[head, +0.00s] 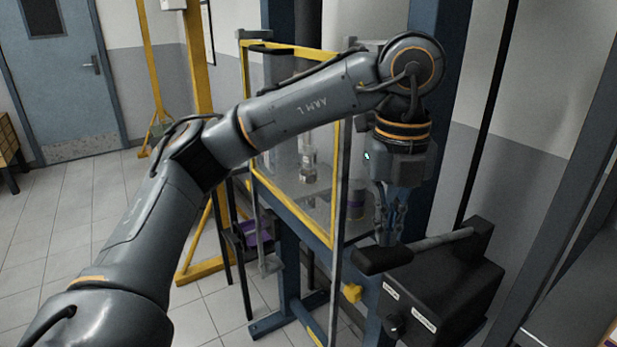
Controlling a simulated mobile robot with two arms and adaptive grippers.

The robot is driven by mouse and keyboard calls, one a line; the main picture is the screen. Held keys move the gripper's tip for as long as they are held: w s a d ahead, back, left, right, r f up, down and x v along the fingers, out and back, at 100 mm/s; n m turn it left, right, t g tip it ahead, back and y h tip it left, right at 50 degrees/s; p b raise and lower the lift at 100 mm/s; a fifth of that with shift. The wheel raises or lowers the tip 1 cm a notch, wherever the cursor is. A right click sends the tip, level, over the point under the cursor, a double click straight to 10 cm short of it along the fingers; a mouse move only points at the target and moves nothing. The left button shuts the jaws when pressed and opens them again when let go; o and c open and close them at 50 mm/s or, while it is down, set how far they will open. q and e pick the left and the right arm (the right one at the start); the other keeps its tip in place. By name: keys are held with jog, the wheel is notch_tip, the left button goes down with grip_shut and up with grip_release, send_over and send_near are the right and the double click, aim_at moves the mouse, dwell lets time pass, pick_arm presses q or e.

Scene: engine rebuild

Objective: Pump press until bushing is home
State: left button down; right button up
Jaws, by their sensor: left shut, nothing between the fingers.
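The press has a blue steel frame (457,70) and a yellow-edged clear guard (334,190) on its front. Behind the guard a metal ram or cylinder (308,163) is seen, partly covered by my left arm. I cannot make out the bushing for certain. The black pump box (450,285) is at the lower right, with a lever (430,243) ending in a black grip (382,260). My left gripper (388,236) points down just above the black grip. It is shut and empty; whether it touches the grip I cannot tell. My right gripper is not in view.
A yellow hoist frame (192,60) stands behind the press at the left. A purple item (256,236) lies low beside the press. A grey bench (575,300) is at the right edge. The tiled floor at the left is clear up to the blue door (55,75).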

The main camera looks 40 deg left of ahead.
pick_arm(q)
notch_tip(320, 180, down, 17)
jog(key=b, duration=1.3)
jog(key=p, duration=1.4)
send_near(383, 250)
notch_tip(383, 250, down, 5)
jog(key=shift+f, duration=0.1)
jog(key=shift+f, duration=0.15)
jog(key=shift+f+b, duration=2.95)
jog(key=shift+f, duration=0.6)
notch_tip(383, 250, up, 7)
jog(key=p, duration=0.6)
jog(key=shift+r, duration=0.15)
